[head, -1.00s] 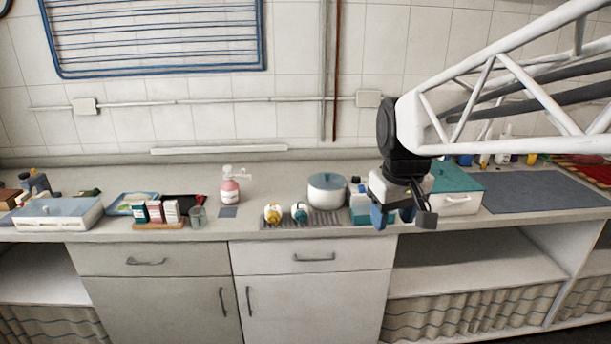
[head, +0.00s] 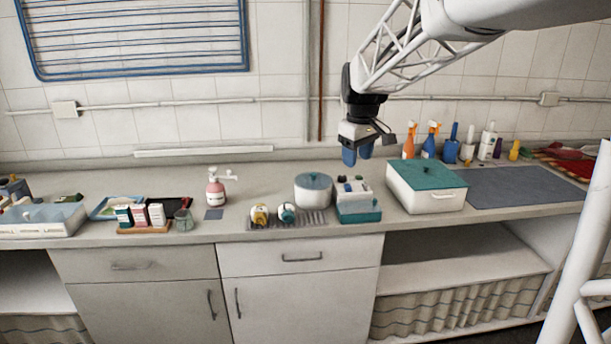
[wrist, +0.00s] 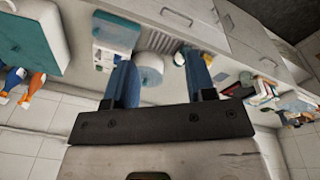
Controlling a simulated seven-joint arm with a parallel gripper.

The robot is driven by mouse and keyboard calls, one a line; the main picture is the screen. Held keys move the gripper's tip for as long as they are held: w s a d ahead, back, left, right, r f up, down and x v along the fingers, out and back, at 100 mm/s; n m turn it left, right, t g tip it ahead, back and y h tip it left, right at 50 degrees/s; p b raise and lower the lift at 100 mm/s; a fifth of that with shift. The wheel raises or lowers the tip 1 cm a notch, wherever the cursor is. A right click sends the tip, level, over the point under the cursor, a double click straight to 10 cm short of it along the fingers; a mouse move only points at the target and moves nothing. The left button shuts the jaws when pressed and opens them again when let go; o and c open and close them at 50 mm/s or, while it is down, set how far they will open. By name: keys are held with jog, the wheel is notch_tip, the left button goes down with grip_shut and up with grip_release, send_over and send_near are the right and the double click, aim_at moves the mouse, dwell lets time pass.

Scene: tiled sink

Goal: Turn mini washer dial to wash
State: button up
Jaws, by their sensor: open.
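A small white and teal unit (head: 358,208) stands on the counter with small dark and teal knobs on its upper panel; it looks like the mini washer. It also shows in the wrist view (wrist: 117,32), at the upper left of the fingers. Which knob is the dial, and its setting, are too small to tell. My gripper (head: 357,155) is open and empty, with blue fingers pointing down. It hangs in the air above and behind the unit, apart from it. Both fingers show in the wrist view (wrist: 157,62), with nothing between them.
A white pot with a grey-teal lid (head: 313,192) stands just left of the unit. A teal-lidded white box (head: 427,188) stands to its right. Two small bottles (head: 272,214) lie on a dark rack. Spray bottles (head: 429,141) stand at the back right.

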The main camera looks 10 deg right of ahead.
jog(key=w+d+f+n, duration=0.1)
jog(key=w+f+n, duration=0.15)
jog(key=w, duration=0.75)
jog(key=w+d+f+n, duration=0.1)
jog(key=w+d+f, duration=0.15)
jog(key=w, duration=0.75)
jog(key=n+g, duration=0.1)
jog(key=n, duration=0.2)
send_near(342, 176)
jog(key=shift+s+f, duration=0.3)
jog(key=shift+f, duration=0.1)
jog(key=shift+w+d+f+n, duration=0.15)
jog(key=shift+w+f+n, duration=0.1)
jog(key=shift+w+f, duration=0.15)
jog(key=shift+f, duration=0.15)
jog(key=shift+f, duration=3.75)
jog(key=c, duration=0.6)
jog(key=shift+c, duration=0.2)
